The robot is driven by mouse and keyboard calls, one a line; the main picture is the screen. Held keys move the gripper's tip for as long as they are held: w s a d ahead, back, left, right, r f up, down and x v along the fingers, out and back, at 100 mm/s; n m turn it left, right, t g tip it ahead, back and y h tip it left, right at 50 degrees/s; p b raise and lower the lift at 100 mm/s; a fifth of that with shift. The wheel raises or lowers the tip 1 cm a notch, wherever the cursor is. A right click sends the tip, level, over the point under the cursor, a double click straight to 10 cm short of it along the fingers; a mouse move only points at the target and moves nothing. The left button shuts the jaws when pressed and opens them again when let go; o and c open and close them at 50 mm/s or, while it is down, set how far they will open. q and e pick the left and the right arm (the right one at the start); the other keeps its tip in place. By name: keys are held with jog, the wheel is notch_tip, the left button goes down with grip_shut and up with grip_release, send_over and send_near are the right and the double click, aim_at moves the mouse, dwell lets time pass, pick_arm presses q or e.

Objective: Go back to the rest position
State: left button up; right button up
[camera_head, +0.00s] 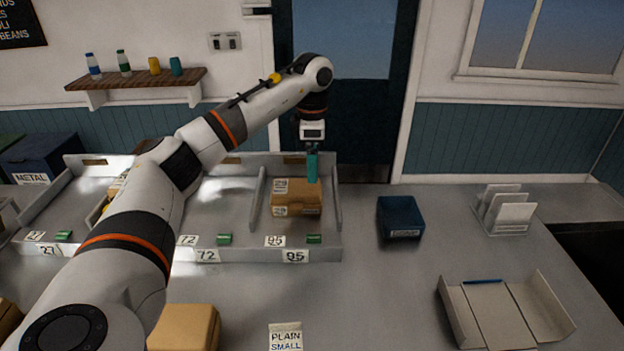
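My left arm comes in from the left and reaches over the grey divided tray. My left gripper (311,178) points down with teal fingers at the right part of a brown carton (290,195). The carton lies in the tray's right compartment, the one labelled 95. The fingers show as one narrow strip, so I cannot see a gap between them, nor whether they touch the carton. My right gripper is out of view.
The grey divided tray (325,248) stands on the counter (385,290). A dark blue bin (400,218), a white card rack (505,212) and an open folded box (500,312) are to the right. Another brown carton (185,328) and a PLAIN SMALL label (285,337) are in front.

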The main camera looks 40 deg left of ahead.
pick_arm(q)
jog(key=shift+r, duration=0.55)
